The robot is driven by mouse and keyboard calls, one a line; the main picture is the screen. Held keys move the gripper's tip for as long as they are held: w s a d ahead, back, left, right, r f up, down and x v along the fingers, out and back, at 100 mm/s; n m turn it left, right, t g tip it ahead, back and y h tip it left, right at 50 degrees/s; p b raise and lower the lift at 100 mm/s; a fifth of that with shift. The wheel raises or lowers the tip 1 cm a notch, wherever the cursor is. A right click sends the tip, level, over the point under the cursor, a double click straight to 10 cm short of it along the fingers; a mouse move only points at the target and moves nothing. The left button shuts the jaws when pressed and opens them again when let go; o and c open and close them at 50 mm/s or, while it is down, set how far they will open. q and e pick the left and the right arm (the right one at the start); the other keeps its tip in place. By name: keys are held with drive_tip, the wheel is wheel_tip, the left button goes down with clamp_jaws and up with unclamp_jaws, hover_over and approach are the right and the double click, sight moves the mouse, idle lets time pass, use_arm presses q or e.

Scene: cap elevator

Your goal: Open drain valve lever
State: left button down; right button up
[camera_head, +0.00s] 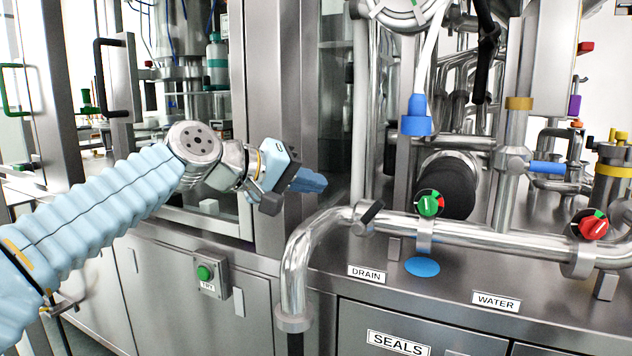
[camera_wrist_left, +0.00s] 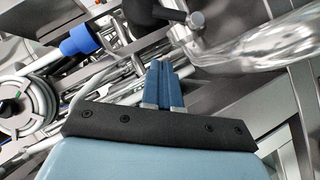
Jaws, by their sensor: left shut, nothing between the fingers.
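A short black lever (camera_head: 370,213) sits on the steel drain pipe (camera_head: 325,222), near its bend and above the DRAIN label (camera_head: 367,274). A round dial with a green knob (camera_head: 428,205) is farther right on the same pipe. My left gripper (camera_head: 318,183) is shut and empty, in the air to the left of the lever and a little above the pipe bend, apart from both. In the left wrist view the blue fingers (camera_wrist_left: 163,68) are together, with the pipe bend (camera_wrist_left: 265,42) to their right. My right gripper is not in view.
A red-knobbed dial (camera_head: 593,228) is on the pipe at right, above the WATER label (camera_head: 497,301). A blue-ended hose (camera_head: 416,118) hangs above the green knob. A machine post (camera_head: 272,120) stands behind my left gripper. A green button box (camera_head: 208,273) is on the cabinet below.

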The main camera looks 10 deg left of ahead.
sight(369, 216)
use_arm(q)
drive_tip(key=w+d+f, duration=0.4)
drive_tip(key=d, duration=0.3)
drive_tip(key=shift+d+f, duration=0.25)
drive_tip(key=shift+d, duration=0.15)
drive_tip(key=shift+w, duration=0.1)
drive_tip(key=shift+d+p, duration=0.2)
drive_tip(key=shift+p, duration=0.55)
